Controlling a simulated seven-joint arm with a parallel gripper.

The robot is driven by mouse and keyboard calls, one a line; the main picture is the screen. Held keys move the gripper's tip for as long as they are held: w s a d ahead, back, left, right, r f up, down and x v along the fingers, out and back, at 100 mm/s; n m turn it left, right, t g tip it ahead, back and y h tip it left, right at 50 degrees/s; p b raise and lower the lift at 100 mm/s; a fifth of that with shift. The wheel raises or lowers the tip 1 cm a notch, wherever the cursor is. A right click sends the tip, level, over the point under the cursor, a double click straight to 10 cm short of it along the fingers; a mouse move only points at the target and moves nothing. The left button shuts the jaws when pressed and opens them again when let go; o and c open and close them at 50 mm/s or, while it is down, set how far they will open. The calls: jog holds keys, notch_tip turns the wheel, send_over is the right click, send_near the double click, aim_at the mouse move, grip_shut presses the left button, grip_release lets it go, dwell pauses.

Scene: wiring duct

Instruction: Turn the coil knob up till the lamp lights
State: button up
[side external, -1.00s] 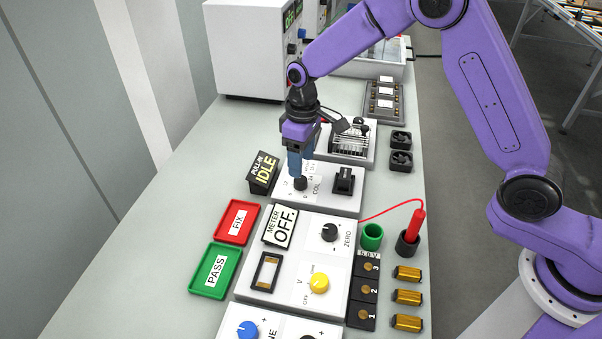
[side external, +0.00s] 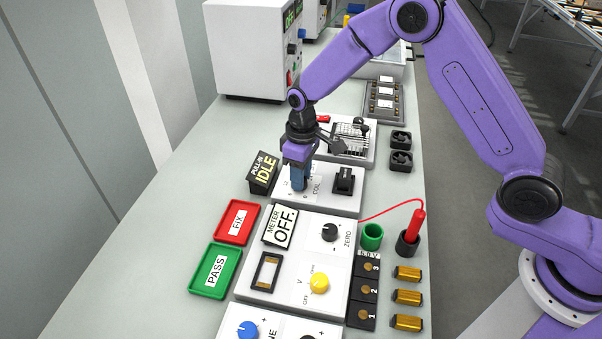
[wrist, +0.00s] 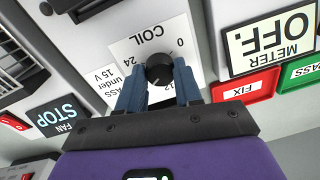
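The coil knob (wrist: 159,70) is black and round, with a pale pointer line, on a white panel (wrist: 128,48) marked COIL. In the wrist view my gripper (wrist: 160,74) has its two blue fingers on either side of the knob, apparently touching it. In the side view my gripper (side external: 299,186) points down at the coil panel (side external: 335,199), and its fingers hide the knob. The black pull-in display (side external: 263,173) left of the knob reads IDLE in yellow letters. I see no separate lit lamp.
A black block (side external: 344,181) stands right of the knob on the same panel. The meter box (side external: 306,262) with its OFF sign (side external: 280,226) is in front. Red FIX (side external: 237,222) and green PASS (side external: 215,270) trays lie to the left. A finned unit (side external: 350,140) stands behind.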

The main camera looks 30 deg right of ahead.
jog(key=shift+m, duration=0.3)
jog(key=shift+m, duration=2.9)
jog(key=o, duration=1)
jog(key=shift+o, duration=0.2)
notch_tip(320, 180, up, 17)
jog(key=shift+d+r, duration=0.2)
jog(key=shift+d, duration=0.25)
